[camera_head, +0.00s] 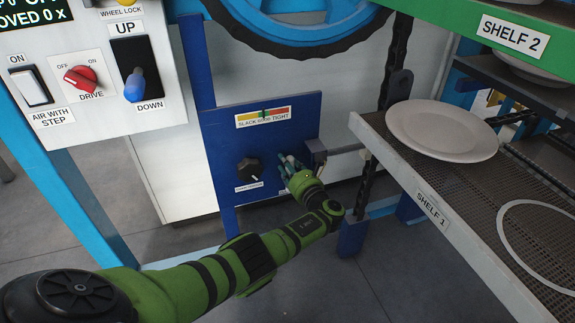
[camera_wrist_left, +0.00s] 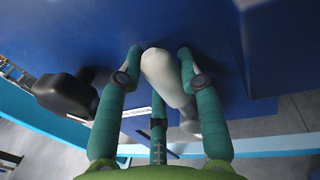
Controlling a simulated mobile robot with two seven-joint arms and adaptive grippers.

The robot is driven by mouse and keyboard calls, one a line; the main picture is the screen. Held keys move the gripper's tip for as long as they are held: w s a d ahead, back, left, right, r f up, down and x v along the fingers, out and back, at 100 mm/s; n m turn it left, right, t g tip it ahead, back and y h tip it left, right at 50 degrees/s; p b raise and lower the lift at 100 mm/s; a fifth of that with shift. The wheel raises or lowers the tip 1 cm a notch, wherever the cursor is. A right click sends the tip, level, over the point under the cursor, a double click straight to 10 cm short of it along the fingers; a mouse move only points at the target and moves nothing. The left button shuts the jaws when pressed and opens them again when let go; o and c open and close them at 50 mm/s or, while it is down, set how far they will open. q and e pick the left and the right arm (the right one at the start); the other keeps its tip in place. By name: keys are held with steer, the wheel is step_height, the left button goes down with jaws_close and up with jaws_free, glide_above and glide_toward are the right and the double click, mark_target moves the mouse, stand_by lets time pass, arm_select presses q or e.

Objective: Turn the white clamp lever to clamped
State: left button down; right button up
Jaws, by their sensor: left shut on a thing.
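The white clamp lever (camera_wrist_left: 166,78) shows in the left wrist view as a pale, rounded bar in front of the blue panel (camera_wrist_left: 210,30). My left gripper (camera_wrist_left: 160,62) has its green fingers on both sides of the lever and is shut on it. In the head view my left gripper (camera_head: 286,164) reaches the lower right part of the blue panel (camera_head: 222,136). There the gripper mostly hides the lever, and any clamped marking beside it is not readable. My right gripper is in neither view.
A black knob (camera_head: 250,171) sits left of my left gripper on the panel, below the slack-tight gauge (camera_head: 263,117). At right, Shelf 1 (camera_head: 412,190) holds a white plate (camera_head: 442,130). A control box with switches (camera_head: 85,75) stands at upper left.

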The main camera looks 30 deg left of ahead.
arm_select(q)
steer(key=c, duration=0.9)
jaws_free()
steer(key=shift+w+r, duration=0.15)
steer(key=shift+r, duration=0.05)
steer(key=shift+o, duration=0.6)
steer(key=shift+f, duration=0.2)
steer(key=v, duration=1.2)
